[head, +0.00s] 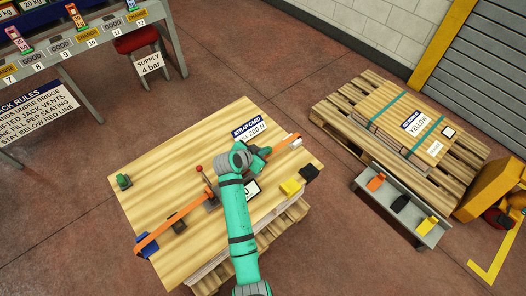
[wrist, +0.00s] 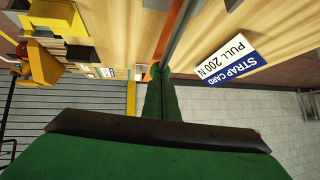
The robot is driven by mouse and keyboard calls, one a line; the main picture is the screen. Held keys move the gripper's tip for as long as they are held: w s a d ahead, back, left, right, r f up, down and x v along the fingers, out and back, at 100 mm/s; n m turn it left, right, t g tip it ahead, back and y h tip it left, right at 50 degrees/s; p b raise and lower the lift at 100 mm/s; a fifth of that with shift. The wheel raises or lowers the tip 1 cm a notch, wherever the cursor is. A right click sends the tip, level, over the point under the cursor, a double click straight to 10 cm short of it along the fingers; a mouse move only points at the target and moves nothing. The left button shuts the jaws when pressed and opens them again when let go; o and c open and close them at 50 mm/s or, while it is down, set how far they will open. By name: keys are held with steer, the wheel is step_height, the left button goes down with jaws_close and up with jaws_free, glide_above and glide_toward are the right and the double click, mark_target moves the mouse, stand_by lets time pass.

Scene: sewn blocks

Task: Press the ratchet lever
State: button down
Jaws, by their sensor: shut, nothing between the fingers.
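An orange strap (head: 191,207) runs diagonally over a stack of pale boards (head: 165,185). A dark ratchet (head: 210,197) sits on the strap near the middle, with a thin upright lever (head: 204,181) that ends in a red knob (head: 199,168). My gripper (head: 265,151) is to the right of the lever, apart from it, near the strap's far right part. Its green fingers (wrist: 160,78) are together and hold nothing. My arm covers part of the strap and a display (head: 251,190).
A strap card (head: 248,130) reading "PULL 200 N" stands at the stack's back edge, also in the wrist view (wrist: 232,62). Yellow (head: 290,187) and black (head: 309,172) blocks lie at the right edge. A green piece (head: 124,181) sits at left. A second pallet (head: 452,165) stands right.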

steer(key=r+v, duration=0.1)
steer(key=v, duration=1.3)
steer(key=shift+w+d, duration=0.25)
steer(key=shift+d, duration=0.15)
steer(key=shift+a+f, duration=0.1)
stand_by(0.9)
